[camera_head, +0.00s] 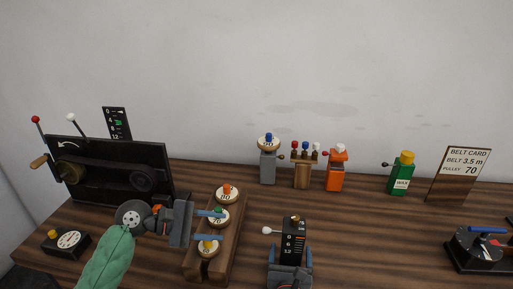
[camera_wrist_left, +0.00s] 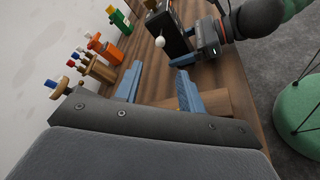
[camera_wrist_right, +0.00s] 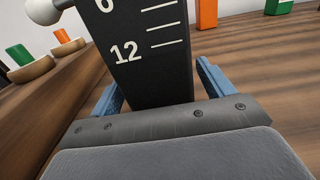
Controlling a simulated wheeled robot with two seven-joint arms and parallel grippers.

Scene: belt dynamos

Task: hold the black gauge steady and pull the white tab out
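The black gauge (camera_head: 293,243) stands upright near the table's front middle, with a white scale on its face. The white tab (camera_head: 267,230) is a ball on a short rod at its left side. It also shows in the left wrist view (camera_wrist_left: 160,42). My right gripper (camera_wrist_right: 160,85) has its blue fingers on either side of the gauge's lower part; a narrow gap shows at the right finger, and contact at the left finger is unclear. My left gripper (camera_head: 222,226) is open and empty, left of the tab and apart from it, pointing toward it above the wooden rack.
The wooden rack (camera_head: 193,264) with several colour-topped discs lies under my left fingers. A black belt machine (camera_head: 112,158) stands at the left. Small coloured figures, including an orange one (camera_head: 336,172), and a belt card (camera_head: 461,172) line the back.

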